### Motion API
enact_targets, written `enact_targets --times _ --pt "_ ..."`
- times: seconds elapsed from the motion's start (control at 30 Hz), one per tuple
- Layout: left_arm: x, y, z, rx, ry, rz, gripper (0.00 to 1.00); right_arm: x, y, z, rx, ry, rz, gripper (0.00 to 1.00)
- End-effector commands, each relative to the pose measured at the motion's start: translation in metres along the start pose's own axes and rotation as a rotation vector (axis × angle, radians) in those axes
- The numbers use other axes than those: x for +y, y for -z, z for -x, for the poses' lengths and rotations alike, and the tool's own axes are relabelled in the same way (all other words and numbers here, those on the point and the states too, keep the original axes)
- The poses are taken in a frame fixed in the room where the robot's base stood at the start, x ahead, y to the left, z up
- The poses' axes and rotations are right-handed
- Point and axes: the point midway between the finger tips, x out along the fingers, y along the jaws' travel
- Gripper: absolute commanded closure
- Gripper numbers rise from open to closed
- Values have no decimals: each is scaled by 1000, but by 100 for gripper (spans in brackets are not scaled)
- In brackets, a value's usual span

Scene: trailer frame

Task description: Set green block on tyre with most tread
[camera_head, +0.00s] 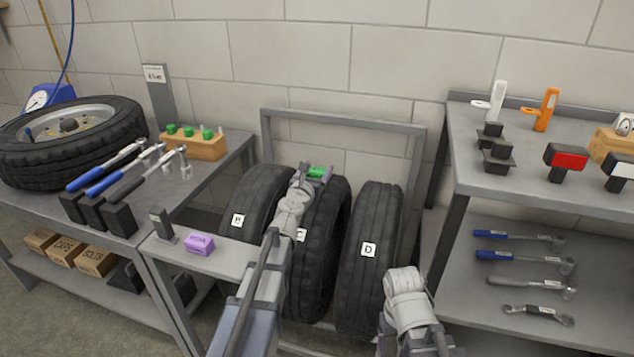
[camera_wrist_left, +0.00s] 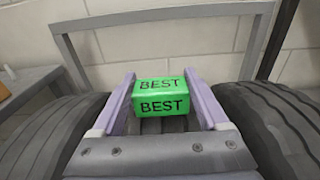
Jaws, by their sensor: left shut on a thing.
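The green block (camera_wrist_left: 162,97), marked BEST on two faces, is between the two fingers of my left gripper (camera_wrist_left: 165,103), which is shut on it. In the head view the green block (camera_head: 318,172) and my left gripper (camera_head: 316,175) are over the top of the middle tyre (camera_head: 327,235). I cannot tell whether the block touches the rubber. The middle tyre's label is mostly hidden by my left arm. The left tyre (camera_head: 262,192) has a label that reads like B. The right tyre (camera_head: 370,260) is labelled D. My right arm shows at bottom right, its fingers unseen.
The tyres stand in a grey metal rack (camera_head: 343,119) against the block wall. A purple block (camera_head: 199,244) lies on the small bench at left. A bench with a wheel (camera_head: 70,140) and tools is further left. A tool shelf (camera_head: 560,197) stands at right.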

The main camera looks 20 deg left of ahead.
Motion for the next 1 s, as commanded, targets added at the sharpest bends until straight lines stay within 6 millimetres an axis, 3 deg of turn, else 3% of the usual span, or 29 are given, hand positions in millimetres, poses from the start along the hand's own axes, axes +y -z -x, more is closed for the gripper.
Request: enact_targets --times 0.03,0.17,0.6,0.63,0.8,1.0 --pt "0 13 -1 0 0 0 79 -1 1 -13 0 0 1 25" --pt "0 28 -1 0 0 0 79 -3 2 -27 1 1 4 25" --pt "0 31 -2 0 0 0 79 -4 2 -31 2 2 5 25" --pt "0 30 -2 0 0 0 21 -4 2 -30 2 2 5 25" --pt "0 29 -2 0 0 0 2 -4 2 -29 2 2 5 25" --pt "0 29 -2 0 0 0 0 -4 2 -29 2 2 5 25"
